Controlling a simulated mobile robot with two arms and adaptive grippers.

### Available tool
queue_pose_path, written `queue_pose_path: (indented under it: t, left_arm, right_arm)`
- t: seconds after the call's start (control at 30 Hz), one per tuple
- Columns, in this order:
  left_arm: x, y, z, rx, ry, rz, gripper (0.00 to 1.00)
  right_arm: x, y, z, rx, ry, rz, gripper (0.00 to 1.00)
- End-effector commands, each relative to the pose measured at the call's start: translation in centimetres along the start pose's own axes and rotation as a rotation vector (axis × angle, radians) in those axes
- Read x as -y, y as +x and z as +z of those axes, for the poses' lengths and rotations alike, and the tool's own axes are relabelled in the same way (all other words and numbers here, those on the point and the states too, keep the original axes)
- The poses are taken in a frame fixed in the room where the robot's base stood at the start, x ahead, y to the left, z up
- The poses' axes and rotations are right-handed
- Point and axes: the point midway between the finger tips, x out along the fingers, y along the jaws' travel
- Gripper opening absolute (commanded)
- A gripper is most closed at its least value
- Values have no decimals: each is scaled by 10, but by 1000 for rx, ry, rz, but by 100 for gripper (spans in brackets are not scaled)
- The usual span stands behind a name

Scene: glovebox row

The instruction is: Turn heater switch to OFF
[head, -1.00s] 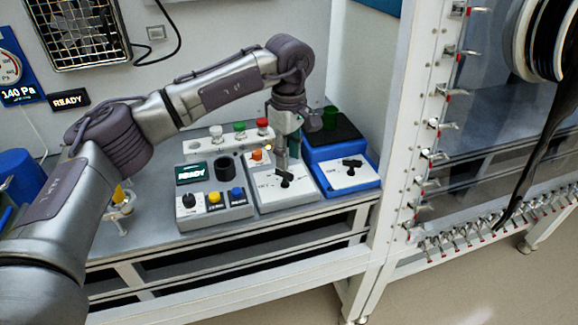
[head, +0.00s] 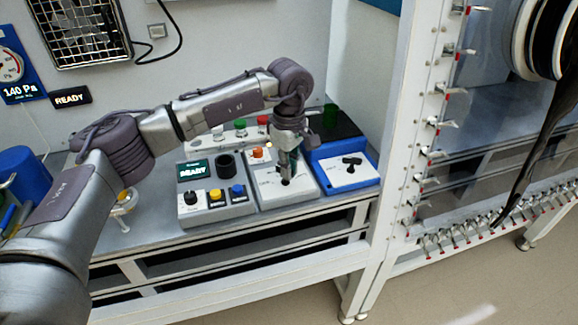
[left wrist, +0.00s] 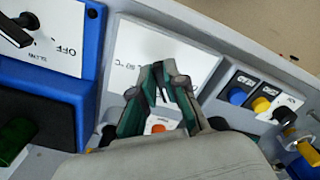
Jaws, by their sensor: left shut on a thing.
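The heater switch is a black knob (head: 286,182) on the white panel (head: 266,182) of the middle grey box. My left gripper (head: 287,175) reaches down onto it from above, shut on it. In the left wrist view the gripper (left wrist: 165,68) is over the white panel (left wrist: 135,50), which shows part of a "°C" marking. The fingers hide the knob there, so its pointing direction cannot be read. My right gripper is not in view.
A blue box (head: 327,178) with its own black knob (head: 352,162) stands close on the right. A grey box with a READY display (head: 193,170) and coloured buttons (head: 215,194) stands close on the left. An orange button (head: 257,153) sits behind the gripper.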

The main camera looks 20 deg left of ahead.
Motion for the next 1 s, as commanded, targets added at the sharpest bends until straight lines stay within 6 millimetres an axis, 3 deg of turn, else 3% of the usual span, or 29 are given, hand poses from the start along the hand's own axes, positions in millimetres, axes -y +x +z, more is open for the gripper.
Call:
queue_pose_path:
  t: [0.37, 1.0]
  left_arm:
    - [-1, 1, 0, 0, -62, 1, 0]
    - [-6, 0, -1, 1, -517, 2, 0]
  right_arm:
    - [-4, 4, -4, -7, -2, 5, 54]
    - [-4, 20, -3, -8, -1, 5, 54]
